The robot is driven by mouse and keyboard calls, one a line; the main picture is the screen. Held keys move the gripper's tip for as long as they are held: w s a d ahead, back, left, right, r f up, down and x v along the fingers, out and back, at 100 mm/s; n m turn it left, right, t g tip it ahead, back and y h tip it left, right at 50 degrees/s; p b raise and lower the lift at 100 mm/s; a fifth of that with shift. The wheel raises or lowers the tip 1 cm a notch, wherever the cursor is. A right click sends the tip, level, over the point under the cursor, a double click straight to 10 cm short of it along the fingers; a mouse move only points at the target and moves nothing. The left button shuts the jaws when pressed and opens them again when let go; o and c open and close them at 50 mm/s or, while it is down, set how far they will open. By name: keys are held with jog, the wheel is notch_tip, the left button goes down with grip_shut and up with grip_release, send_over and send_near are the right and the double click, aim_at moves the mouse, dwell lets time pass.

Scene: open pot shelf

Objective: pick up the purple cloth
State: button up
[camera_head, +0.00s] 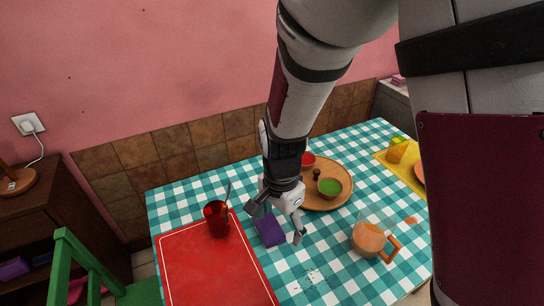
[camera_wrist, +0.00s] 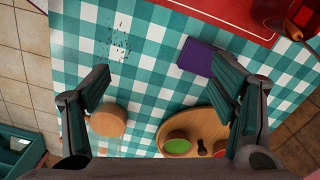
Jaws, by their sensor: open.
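The purple cloth (camera_head: 269,231) lies folded flat on the checkered table, just right of the red mat. It also shows in the wrist view (camera_wrist: 195,57), partly covered at its right by one of my fingers. My gripper (camera_head: 276,222) is open and appears above the cloth in the head view. In the wrist view my two fingers (camera_wrist: 158,75) are spread wide with nothing between them. The cloth lies toward the right finger there, not centred between the fingers. The height of the gripper above the cloth is hard to tell.
A red mat (camera_head: 205,268) with a red cup (camera_head: 216,218) holding a utensil is at left. A round wooden tray (camera_head: 340,169) with bowls stands behind the gripper. An orange-filled pitcher (camera_head: 369,239) is at right. Crumbs (camera_head: 312,281) lie in front. A green chair (camera_head: 75,255) is at left.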

jog(key=w+a+f+n+b, duration=0.2)
jog(key=w+f+n+b, duration=0.15)
jog(key=w+n, duration=0.75)
jog(key=n, duration=0.3)
send_over(268, 224)
jog(key=f, duration=0.7)
jog(key=shift+s+d+f, duration=0.2)
jog(key=shift+d+f, duration=0.05)
jog(key=shift+d, duration=0.05)
jog(key=shift+w+a+f, duration=0.15)
jog(key=shift+f, duration=1.3)
jog(key=shift+w+a+f, duration=0.15)
jog(key=shift+f, duration=1.25)
jog(key=c, duration=1.4)
jog(key=shift+o, duration=0.2)
jog(key=shift+r, duration=0.1)
